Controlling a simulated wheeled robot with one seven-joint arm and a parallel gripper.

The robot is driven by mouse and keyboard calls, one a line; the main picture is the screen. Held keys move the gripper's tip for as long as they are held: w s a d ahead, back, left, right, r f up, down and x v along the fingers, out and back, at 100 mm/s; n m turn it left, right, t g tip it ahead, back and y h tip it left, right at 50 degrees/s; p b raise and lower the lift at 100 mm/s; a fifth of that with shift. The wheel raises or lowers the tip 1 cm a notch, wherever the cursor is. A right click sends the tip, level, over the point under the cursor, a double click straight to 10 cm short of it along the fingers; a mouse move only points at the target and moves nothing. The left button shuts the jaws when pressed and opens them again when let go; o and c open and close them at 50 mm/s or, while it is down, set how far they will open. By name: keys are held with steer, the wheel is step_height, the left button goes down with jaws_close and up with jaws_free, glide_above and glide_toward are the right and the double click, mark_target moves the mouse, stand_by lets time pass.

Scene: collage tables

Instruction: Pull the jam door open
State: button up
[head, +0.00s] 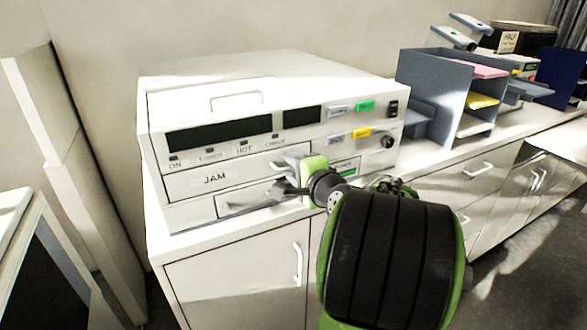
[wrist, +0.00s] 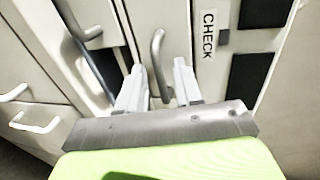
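The jam door (head: 215,180) is a white panel labelled JAM on the front of a white machine (head: 230,100). It looks closed, flush with the front. My gripper (head: 283,176) is at the right end of this panel and hides part of it. In the wrist view, my gripper (wrist: 160,66) has its two pale fingers apart. A grey curved handle (wrist: 157,50) lies in the gap between them, beside the CHECK label. I see no clear finger contact with the handle.
A lower panel with its own bar handle (head: 240,208) is just below the jam door. The machine stands on a white cabinet (head: 235,280) with a handle. A grey organizer (head: 432,90) stands to the right. A pale upright panel (head: 75,160) is at the left.

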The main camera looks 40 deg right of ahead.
jaws_close()
stand_by(1.4)
